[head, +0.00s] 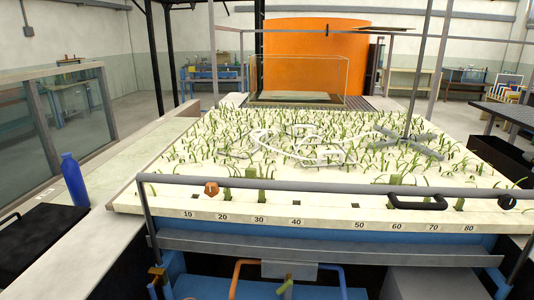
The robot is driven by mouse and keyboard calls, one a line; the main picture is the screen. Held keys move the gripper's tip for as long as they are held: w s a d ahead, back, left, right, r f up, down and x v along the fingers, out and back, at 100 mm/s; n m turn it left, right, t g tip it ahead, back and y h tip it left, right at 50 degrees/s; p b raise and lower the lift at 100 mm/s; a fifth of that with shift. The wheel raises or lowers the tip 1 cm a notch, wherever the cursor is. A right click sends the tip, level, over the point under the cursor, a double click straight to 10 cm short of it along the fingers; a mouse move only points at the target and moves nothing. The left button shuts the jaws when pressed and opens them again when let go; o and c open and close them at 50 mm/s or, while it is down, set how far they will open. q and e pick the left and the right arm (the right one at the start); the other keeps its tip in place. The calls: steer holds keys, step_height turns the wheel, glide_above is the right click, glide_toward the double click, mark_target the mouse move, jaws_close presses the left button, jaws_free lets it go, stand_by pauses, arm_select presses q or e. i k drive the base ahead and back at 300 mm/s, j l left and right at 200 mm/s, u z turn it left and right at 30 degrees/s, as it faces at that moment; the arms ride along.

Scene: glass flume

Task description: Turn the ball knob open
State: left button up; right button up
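Two round knob-like pieces sit by the grey front rail of the flume bed: a copper-orange ball (211,188) near the left and a dark brown ball (507,202) near the right end. I cannot tell from this view which one is the ball knob, or whether either is turned open. Below, a yellow-green handle (285,286) sits between an orange pipe (240,270) and a blue pipe (340,275) at the bottom edge. Neither of my grippers is in view.
The grey rail (330,187) crosses the front of the sandy bed (200,150), which holds many green plants. A black handle (418,203) is on it at right. A blue bottle (74,182) stands on the left ledge. A glass tank (300,75) is behind.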

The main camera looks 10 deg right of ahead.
mark_target(506, 202)
steer(key=z, duration=1.85)
